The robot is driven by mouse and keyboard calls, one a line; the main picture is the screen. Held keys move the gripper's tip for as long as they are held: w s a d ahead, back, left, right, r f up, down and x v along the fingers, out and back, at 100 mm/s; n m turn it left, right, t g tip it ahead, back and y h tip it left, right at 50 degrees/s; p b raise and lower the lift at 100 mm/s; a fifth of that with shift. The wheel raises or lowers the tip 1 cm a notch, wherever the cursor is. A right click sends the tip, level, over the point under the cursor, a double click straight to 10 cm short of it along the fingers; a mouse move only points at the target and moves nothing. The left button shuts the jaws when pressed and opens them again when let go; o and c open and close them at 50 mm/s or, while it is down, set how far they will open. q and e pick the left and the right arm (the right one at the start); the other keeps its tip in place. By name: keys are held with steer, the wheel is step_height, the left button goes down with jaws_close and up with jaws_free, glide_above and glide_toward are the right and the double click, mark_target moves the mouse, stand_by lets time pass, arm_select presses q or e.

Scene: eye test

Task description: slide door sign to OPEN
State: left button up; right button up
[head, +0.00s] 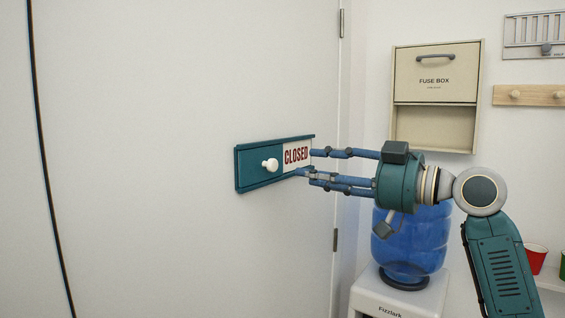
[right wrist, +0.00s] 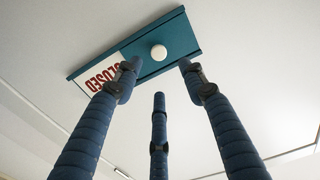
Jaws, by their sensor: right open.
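The door sign (head: 258,175) is a teal holder on the white door, with a white round knob (head: 270,165) on its teal panel. The word CLOSED (head: 296,154) shows in red on white at its right end. My right gripper (head: 306,163) has three blue fingers, spread open and empty, with the tips by the sign's right end. In the right wrist view the sign (right wrist: 178,38) lies beyond the fingertips, and the knob (right wrist: 158,52) appears between the two upper tips. I cannot tell whether any tip touches the sign. My left gripper is not in view.
The white door (head: 150,80) is otherwise bare around the sign. To the right are a fuse box (head: 434,95), a wooden peg rail (head: 530,96), and a blue water bottle (head: 425,240) on a white dispenser (head: 370,299) below my right gripper. A red cup (head: 535,258) stands farther right.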

mark_target(275, 164)
steer(key=p+x, duration=0.2)
steer(key=x, duration=0.6)
steer(key=shift+w+a+p, duration=0.3)
steer(key=shift+a+p, duration=0.05)
steer(key=shift+a, duration=0.05)
jaws_close()
